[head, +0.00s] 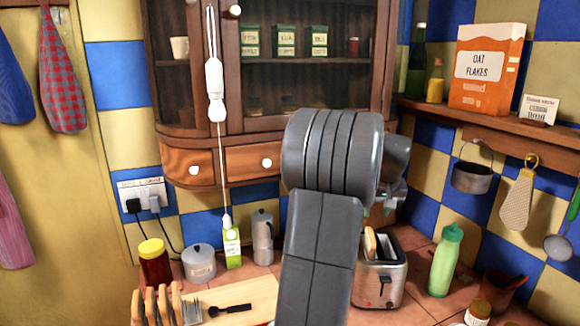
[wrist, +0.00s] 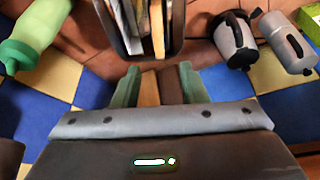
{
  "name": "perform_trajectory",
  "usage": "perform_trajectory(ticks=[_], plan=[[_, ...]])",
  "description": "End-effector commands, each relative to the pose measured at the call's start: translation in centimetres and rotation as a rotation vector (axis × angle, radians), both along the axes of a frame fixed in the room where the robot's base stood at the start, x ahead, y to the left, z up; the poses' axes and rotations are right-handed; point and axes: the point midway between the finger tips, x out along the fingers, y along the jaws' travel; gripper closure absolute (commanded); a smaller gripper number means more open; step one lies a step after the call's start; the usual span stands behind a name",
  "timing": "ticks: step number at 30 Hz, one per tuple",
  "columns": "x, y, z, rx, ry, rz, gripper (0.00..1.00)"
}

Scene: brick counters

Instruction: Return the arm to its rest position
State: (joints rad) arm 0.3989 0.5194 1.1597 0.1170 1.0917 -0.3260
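My arm (head: 325,230) rises through the middle of the head view and bends away towards the wall cabinet. In the wrist view my gripper (wrist: 158,84) shows two green fingers standing apart. A tan strip and a dark brown strip show between them; I cannot tell what they are, and no held object is clear. The toaster (head: 380,276) stands on the counter right of my arm, with bread in its slots. It also shows beyond the fingers in the wrist view (wrist: 122,38).
A wooden cabinet (head: 193,150) hangs behind my arm. A green bottle (head: 445,262) stands right of the toaster. A shelf (head: 480,123) holds an oat flakes box (head: 487,68).

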Motion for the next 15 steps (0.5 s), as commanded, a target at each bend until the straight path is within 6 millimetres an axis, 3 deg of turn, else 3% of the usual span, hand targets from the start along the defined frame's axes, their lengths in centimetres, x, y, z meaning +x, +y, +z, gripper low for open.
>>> perform_trajectory(ticks=[12, 14, 15], plan=[[2.9, -0.4, -7.2, 0.001, 0.003, -0.001, 0.61], [3.2, -0.4, -8.0, 0.001, 0.002, -0.001, 0.61], [3.2, -0.4, -7.3, -0.001, -0.002, 0.0, 0.61]])
